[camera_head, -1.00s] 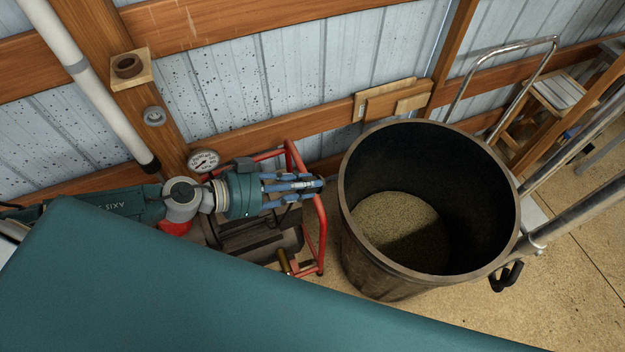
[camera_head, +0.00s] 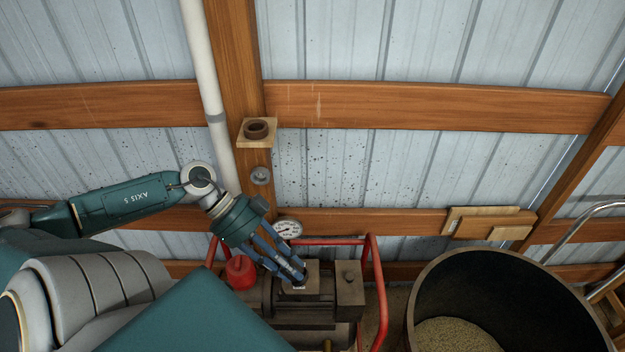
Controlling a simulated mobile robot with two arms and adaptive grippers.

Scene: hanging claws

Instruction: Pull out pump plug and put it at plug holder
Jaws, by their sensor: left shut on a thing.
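The pump (camera_head: 320,305) is a dark machine in a red tube frame below the wall. My left gripper (camera_head: 297,280) reaches down onto its top from the upper left. Its blue fingers are shut on the pump plug, which they mostly hide; I cannot tell whether the plug is still seated in the pump. A dark ring on a small wooden block, which looks like the plug holder (camera_head: 256,130), is fixed to the wooden post above and left of the gripper. My right gripper is not in view.
A pressure gauge (camera_head: 288,229) stands close behind the fingers, and a red cap (camera_head: 240,272) sits to their left. A grey round fitting (camera_head: 261,175) is on the post below the holder. A large dark bin (camera_head: 425,300) stands right of the pump. A white pipe (camera_head: 207,75) runs beside the post.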

